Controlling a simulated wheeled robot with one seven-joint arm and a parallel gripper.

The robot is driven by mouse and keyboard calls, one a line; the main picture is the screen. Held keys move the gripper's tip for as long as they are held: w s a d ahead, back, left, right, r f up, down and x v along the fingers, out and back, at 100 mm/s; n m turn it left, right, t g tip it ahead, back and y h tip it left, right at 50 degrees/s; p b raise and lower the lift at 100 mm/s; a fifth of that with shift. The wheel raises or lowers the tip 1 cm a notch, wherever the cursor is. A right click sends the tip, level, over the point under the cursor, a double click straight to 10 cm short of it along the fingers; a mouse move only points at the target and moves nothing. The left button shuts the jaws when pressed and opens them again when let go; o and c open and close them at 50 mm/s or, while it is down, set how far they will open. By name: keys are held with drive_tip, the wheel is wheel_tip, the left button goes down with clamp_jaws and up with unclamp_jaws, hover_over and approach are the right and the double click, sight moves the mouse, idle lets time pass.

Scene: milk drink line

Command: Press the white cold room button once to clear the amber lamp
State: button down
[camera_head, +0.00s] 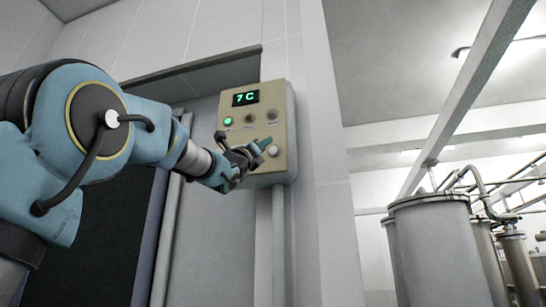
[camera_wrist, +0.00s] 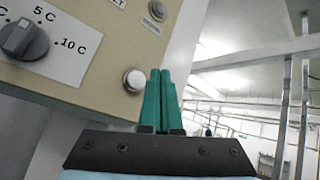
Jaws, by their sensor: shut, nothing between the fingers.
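The beige control box (camera_head: 283,110) is on the wall, with a green "7 C" display (camera_head: 246,98). Below the display a green lamp (camera_head: 228,121) is lit. The middle lamp (camera_head: 250,118) looks dark, with no amber glow. The white button (camera_head: 273,151) is low on the right of the box; in the wrist view the button (camera_wrist: 134,80) is just left of the fingertips. My gripper (camera_head: 265,143) is shut and empty, its green fingers together (camera_wrist: 160,72). The tips are close to the button; I cannot tell whether they touch the box.
A dial (camera_wrist: 24,40) marked 5 C and 10 C is on the box, left of the button in the wrist view. A dark doorway (camera_head: 105,235) is behind my arm. Steel tanks (camera_head: 435,250) with pipes stand at the right. Open room shows right of the fingers.

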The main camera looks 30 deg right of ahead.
drive_tip(key=shift+s+a+b, duration=0.45)
drive_tip(key=shift+s+a, duration=0.15)
drive_tip(key=shift+s, duration=0.05)
idle(0.4)
